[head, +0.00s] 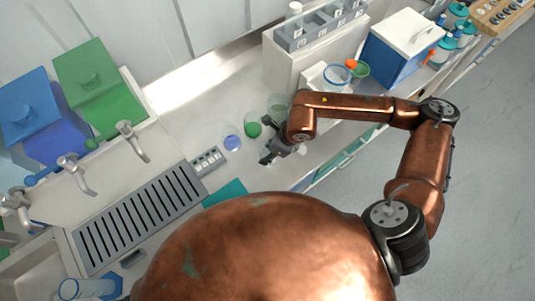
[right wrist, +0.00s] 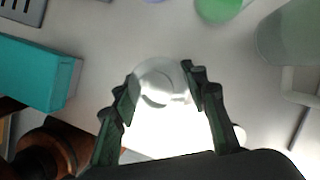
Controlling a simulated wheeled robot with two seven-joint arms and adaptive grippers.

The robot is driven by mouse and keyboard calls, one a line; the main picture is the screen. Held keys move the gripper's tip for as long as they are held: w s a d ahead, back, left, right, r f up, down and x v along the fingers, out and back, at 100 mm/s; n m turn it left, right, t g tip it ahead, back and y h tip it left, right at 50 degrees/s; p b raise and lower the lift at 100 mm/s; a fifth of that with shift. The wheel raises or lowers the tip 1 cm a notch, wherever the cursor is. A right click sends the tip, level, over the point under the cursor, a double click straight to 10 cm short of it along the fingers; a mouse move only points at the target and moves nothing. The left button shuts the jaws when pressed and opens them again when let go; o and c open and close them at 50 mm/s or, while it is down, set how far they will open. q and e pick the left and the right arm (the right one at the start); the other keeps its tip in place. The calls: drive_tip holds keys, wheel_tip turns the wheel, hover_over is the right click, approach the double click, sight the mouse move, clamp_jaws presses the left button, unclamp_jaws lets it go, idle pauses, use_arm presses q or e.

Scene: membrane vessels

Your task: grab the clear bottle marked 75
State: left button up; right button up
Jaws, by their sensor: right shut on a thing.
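A clear, round-topped vessel (right wrist: 158,72) shows between the fingers of my right gripper (right wrist: 161,84) in the right wrist view. The fingers touch its two sides and are shut on it. I cannot read a mark on it, so I cannot tell whether it is the bottle marked 75. In the head view my right gripper (head: 272,150) is over the counter near its front edge, and it hides most of what it holds. My left gripper is not in view.
A blue-bottomed vessel (head: 232,143) and a green-bottomed one (head: 253,130) stand close behind the gripper. A teal box (right wrist: 38,75) lies to its left. A grey rack (head: 207,161) and a slotted drain (head: 140,217) are further left. A white-lidded blue box (head: 385,60) stands back right.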

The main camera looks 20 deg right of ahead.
drive_tip(key=c, duration=0.3)
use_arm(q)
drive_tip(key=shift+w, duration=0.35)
use_arm(e)
drive_tip(key=shift+c, duration=0.3)
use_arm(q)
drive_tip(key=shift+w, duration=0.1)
use_arm(e)
drive_tip(key=shift+r, duration=0.1)
drive_tip(key=shift+r, duration=0.6)
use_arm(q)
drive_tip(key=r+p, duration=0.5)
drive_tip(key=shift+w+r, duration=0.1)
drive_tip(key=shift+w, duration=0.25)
use_arm(e)
drive_tip(key=s+d+r, duration=0.7)
drive_tip(key=s+r, duration=0.4)
drive_tip(key=s, duration=0.1)
drive_tip(key=shift+s+r, duration=0.15)
drive_tip(key=shift+r, duration=0.15)
